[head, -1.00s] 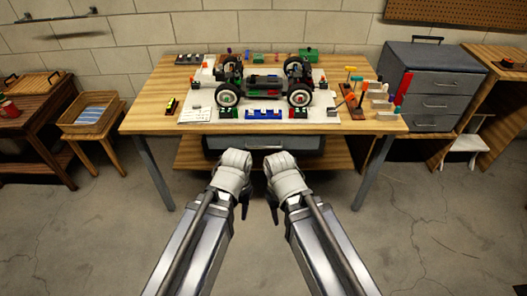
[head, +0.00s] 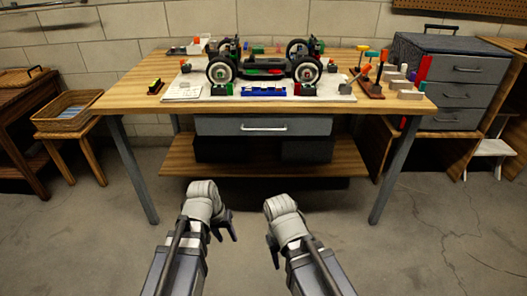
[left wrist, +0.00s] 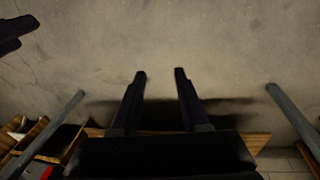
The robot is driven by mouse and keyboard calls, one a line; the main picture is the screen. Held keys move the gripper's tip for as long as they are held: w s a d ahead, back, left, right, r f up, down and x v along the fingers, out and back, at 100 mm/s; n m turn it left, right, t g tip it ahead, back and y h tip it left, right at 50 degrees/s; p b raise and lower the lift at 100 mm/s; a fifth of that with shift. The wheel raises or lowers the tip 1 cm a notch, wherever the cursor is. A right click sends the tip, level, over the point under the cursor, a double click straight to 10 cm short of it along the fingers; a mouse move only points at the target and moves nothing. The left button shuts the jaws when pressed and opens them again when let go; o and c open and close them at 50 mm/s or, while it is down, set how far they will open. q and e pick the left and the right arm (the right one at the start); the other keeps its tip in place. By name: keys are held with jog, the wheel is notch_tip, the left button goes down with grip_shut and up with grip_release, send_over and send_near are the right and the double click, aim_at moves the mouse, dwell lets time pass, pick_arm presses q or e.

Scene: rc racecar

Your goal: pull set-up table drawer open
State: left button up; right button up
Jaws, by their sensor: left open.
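The set-up table (head: 140,98) stands ahead in the head view, with a wooden top and grey legs. Its grey drawer (head: 215,126) hangs under the top and looks shut, with a pale bar handle (head: 263,128) on its front. My left gripper (head: 226,229) is in front of the table, below and short of the handle, touching nothing. In the left wrist view its two dark fingers (left wrist: 160,75) are apart with nothing between them. My right gripper (head: 273,250) is beside it to the right, also clear of the table; its finger gap cannot be made out.
An RC car chassis (head: 264,68) stands on a white mat on the tabletop. A wooden lower shelf (head: 220,170) lies under the drawer. A grey drawer cabinet (head: 455,95) is at right and a basket (head: 70,112) on a stool at left. The floor ahead is clear.

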pick_arm(q)
jog(key=w+d+f+t+h+b, duration=0.1)
jog(key=w+d+f+h+b, duration=0.2)
jog(key=w+f+b, duration=0.15)
jog(key=n+t+h, duration=0.8)
jog(key=t+h, duration=0.1)
jog(key=t, duration=0.3)
send_near(264, 130)
jog(key=w+d, duration=0.1)
jog(key=w, duration=0.1)
jog(key=shift+x, duration=4.05)
jog(key=shift+s, duration=0.1)
pick_arm(e)
notch_tip(264, 130, down, 7)
pick_arm(q)
jog(key=shift+c, duration=0.4)
pick_arm(e)
jog(key=shift+r, duration=0.1)
pick_arm(q)
grip_shut()
